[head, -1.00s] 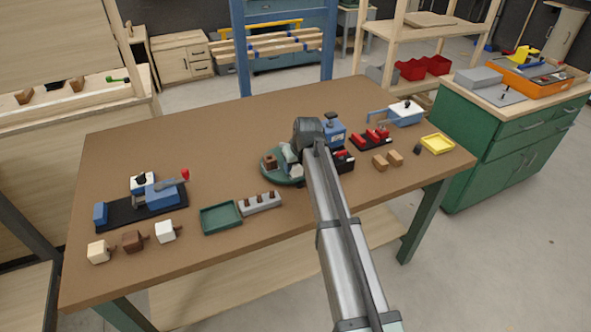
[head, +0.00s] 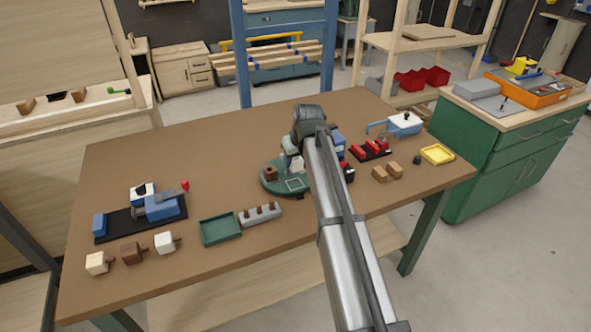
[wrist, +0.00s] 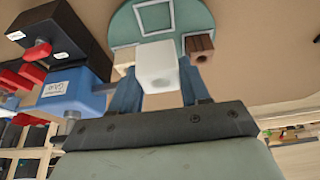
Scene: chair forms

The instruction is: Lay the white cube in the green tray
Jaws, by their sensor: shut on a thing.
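My gripper (wrist: 158,90) is shut on a white cube (wrist: 157,66), which sits between its blue fingers in the wrist view. The cube is above a round green plate (wrist: 187,12) with a pale square outline. In the head view my arm partly covers this plate (head: 268,186), and the held cube shows only as a small pale patch (head: 297,163). The green tray (head: 204,238) lies empty on the brown table, left of the plate and my gripper. Another white block (head: 164,243) with a peg stands left of the tray.
A grey holder (head: 262,218) with brown pegs stands between the tray and the plate. A brown block (wrist: 199,46) is on the plate. A blue vise-like tool (head: 160,208) lies at left. Blocks (head: 387,173) and a yellow tray (head: 437,154) are at right. The table's front middle is clear.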

